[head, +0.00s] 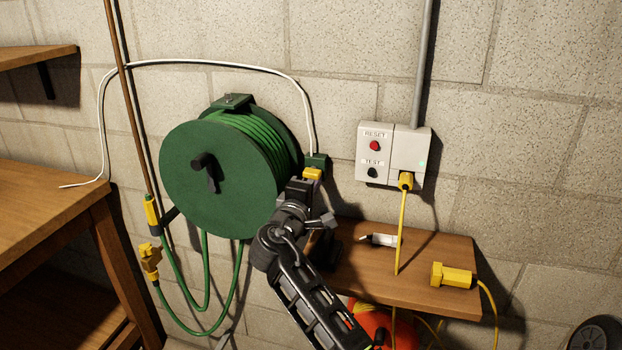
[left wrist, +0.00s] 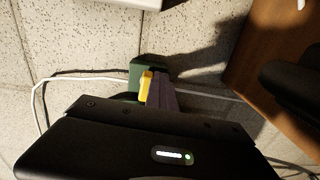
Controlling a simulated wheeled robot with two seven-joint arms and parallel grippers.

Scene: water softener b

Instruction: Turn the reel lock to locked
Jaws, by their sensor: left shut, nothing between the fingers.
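The green hose-like cord reel (head: 215,175) hangs on the block wall. A small green block (head: 317,160) with a yellow piece (head: 313,174) sits at its right edge; this looks like the reel lock, though no label shows. My left gripper (head: 299,188) is shut and empty, with its tip close by the yellow piece. In the left wrist view, the dark fingers (left wrist: 160,92) lie right beside the yellow piece (left wrist: 146,84), in front of the green block (left wrist: 143,68). I cannot tell whether they touch. My right gripper is not in view.
A grey outlet box (head: 394,155) with red and black buttons is on the wall to the right, a yellow plug in it. A wooden shelf (head: 420,270) below holds a yellow connector (head: 452,275). A wooden bench (head: 45,215) stands left. A white cable loops above the reel.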

